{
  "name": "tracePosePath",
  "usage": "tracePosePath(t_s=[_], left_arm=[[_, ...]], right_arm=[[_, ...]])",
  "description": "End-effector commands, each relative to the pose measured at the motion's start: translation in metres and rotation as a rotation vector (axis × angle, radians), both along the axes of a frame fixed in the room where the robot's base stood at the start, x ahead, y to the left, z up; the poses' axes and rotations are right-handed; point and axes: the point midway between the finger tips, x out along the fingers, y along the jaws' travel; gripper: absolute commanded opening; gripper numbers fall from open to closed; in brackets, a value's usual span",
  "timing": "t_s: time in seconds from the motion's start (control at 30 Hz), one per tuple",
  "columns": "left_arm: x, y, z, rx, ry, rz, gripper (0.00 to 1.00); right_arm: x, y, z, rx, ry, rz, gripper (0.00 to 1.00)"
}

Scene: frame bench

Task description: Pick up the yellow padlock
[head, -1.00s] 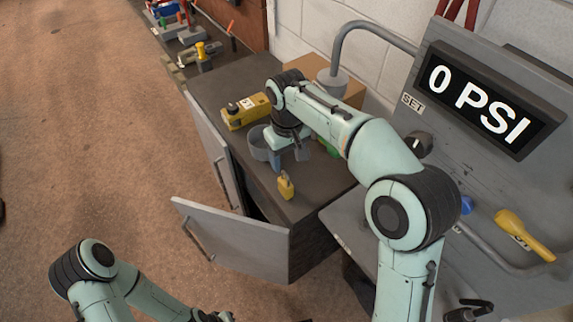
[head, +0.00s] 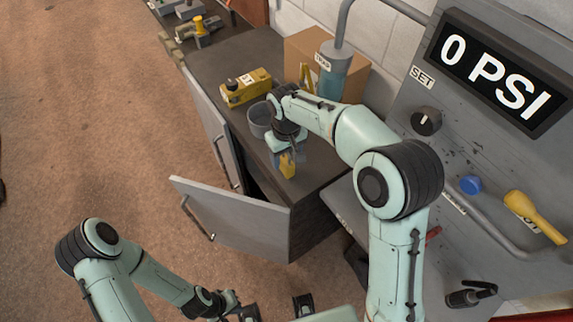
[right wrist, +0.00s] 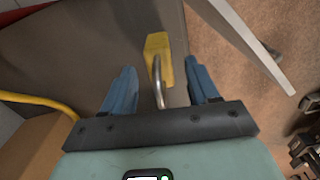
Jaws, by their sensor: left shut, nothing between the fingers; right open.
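The yellow padlock (head: 287,168) stands near the front corner of the dark bench top (head: 318,168). In the right wrist view, the padlock (right wrist: 157,45) shows its yellow body and a grey metal shackle pointing toward my palm. My right gripper (head: 290,154) is above and over it, partly covering it in the head view. In the right wrist view, my right gripper (right wrist: 161,86) is open, with its blue fingers on either side of the shackle and gaps on both sides. My left gripper (head: 230,300) is shut and empty, low in the head view, away from the bench.
A grey round container (head: 259,118) stands close behind my right gripper. A yellow box-shaped device (head: 246,88) and a cardboard box (head: 305,48) are further back. An open cabinet door (head: 235,218) juts out in front. The gauge panel (head: 450,160) is at right.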

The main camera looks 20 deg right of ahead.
Motion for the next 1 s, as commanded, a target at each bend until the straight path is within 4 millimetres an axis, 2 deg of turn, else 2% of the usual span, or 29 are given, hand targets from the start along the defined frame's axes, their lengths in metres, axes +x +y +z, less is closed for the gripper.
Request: tracePosePath(t_s=[0.03,0.17,0.43,0.47,0.6,0.63,0.87,1.0], left_arm=[[-0.001,0.000,-0.001,0.000,0.001,0.000,0.00],[-0.001,0.000,-0.003,0.000,0.001,0.000,0.00],[-0.001,0.000,-0.002,0.000,0.001,0.000,0.00],[-0.001,0.000,-0.002,0.000,0.001,0.000,0.00],[-0.001,0.000,-0.002,0.000,0.001,0.000,0.00],[-0.001,0.000,-0.002,0.000,0.001,0.000,0.00],[-0.001,0.000,-0.002,0.000,0.001,0.000,0.00],[-0.001,0.000,-0.001,0.000,0.001,0.000,0.00]], right_arm=[[-0.001,0.001,-0.009,-0.001,0.004,0.000,0.60],[-0.001,0.001,-0.023,-0.001,0.002,-0.001,0.60],[0.000,0.001,-0.025,0.000,-0.001,0.000,0.60],[0.000,0.001,-0.025,0.000,-0.001,0.000,0.53],[0.000,0.001,-0.025,0.000,-0.001,0.000,0.07],[0.000,0.001,-0.025,0.000,-0.001,0.000,0.00],[0.000,0.001,-0.024,0.001,-0.002,0.000,0.00],[0.000,0.001,-0.017,0.001,-0.003,0.000,0.00]])
